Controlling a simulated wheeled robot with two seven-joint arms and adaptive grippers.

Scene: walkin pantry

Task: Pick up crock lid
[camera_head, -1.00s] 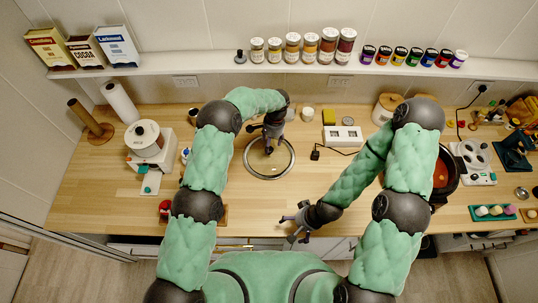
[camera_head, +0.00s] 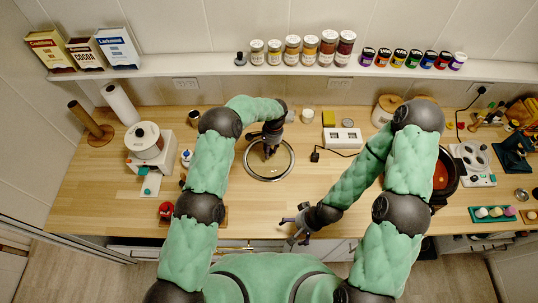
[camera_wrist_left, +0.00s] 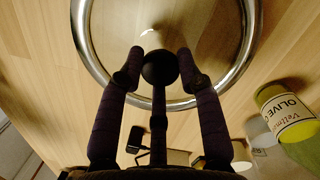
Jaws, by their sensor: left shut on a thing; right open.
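The crock lid is a clear round lid with a shiny steel rim (camera_head: 270,181) and a dark knob, over the wooden counter. My left gripper (camera_head: 269,153) is above its middle, pointing down. I cannot tell whether the lid touches the counter. My right gripper (camera_head: 299,224) is open and empty by the counter's front edge.
A dark crock (camera_head: 447,178) with orange-red contents stands at the right, partly behind my right arm.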

